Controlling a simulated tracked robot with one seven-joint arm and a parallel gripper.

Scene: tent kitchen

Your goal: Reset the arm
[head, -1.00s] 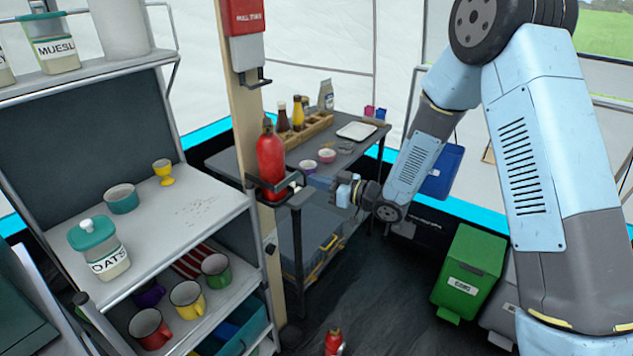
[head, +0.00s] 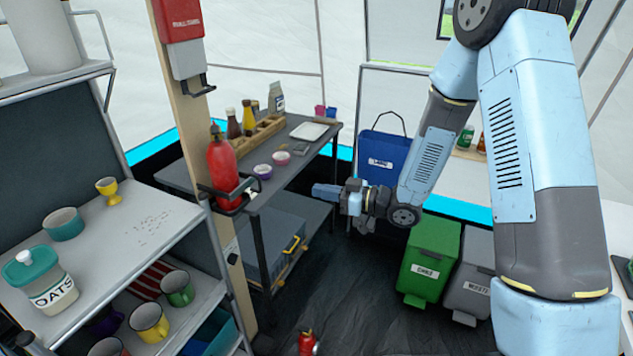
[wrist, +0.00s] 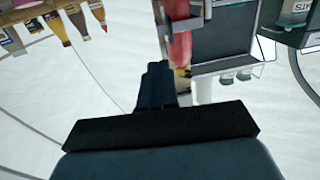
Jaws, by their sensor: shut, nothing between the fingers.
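The wrist picture appears upside down, with the red extinguisher (wrist: 178,25) just beyond the fingers. The gripper touches nothing that I can see.
The red extinguisher hangs on a post (head: 177,75). A shelf (head: 140,225) with mugs and an oats jar (head: 42,283) stands left. A table (head: 185,176) holds bottles and bowls.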

